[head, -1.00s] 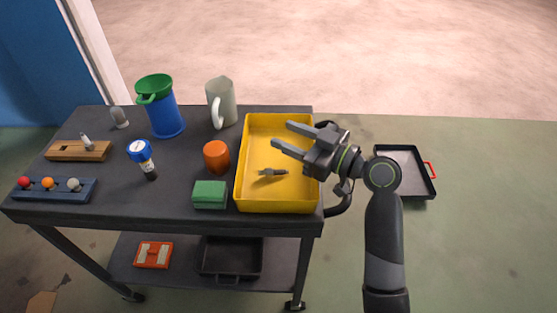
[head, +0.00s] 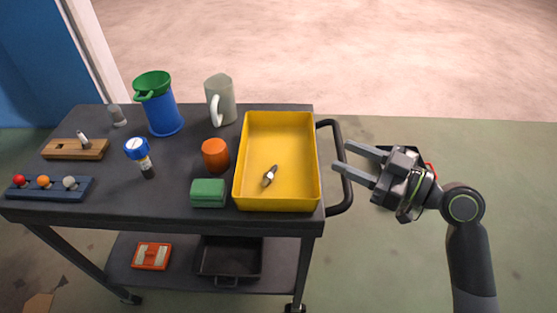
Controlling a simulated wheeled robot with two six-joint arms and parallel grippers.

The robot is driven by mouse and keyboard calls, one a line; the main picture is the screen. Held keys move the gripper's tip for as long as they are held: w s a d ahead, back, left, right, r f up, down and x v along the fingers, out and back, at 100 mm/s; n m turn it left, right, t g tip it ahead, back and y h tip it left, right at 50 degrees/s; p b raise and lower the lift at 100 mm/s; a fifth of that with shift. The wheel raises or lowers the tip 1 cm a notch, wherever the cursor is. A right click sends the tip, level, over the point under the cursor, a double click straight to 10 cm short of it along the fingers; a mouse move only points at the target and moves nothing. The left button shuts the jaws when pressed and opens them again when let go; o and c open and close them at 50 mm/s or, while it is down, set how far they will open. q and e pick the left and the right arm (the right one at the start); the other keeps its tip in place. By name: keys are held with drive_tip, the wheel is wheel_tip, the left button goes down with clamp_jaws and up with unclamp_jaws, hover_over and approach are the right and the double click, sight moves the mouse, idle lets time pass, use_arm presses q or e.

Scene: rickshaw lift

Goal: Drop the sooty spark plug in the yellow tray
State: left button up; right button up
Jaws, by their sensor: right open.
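A small spark plug (head: 269,176) with a dark section and a paler end lies on the floor of the yellow tray (head: 281,201). It lies at a slant, nothing holding it. The tray sits at the right end of the dark cart top. My right gripper (head: 342,157) is open and empty, to the right of the tray and clear of it, by the cart's handle. Another small pale plug-like piece (head: 83,138) stands in a wooden block (head: 64,150) at the left of the cart. My left gripper is not in view.
The cart top (head: 140,205) also holds a blue jug with a green top (head: 163,112), a pale mug (head: 226,100), an orange cup (head: 215,156), a green box (head: 208,193) and a blue-capped bottle (head: 138,150). Floor right of the cart is mostly open.

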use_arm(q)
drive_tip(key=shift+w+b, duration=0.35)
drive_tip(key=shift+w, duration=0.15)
use_arm(e)
drive_tip(key=v, duration=0.4)
drive_tip(key=shift+d, duration=0.15)
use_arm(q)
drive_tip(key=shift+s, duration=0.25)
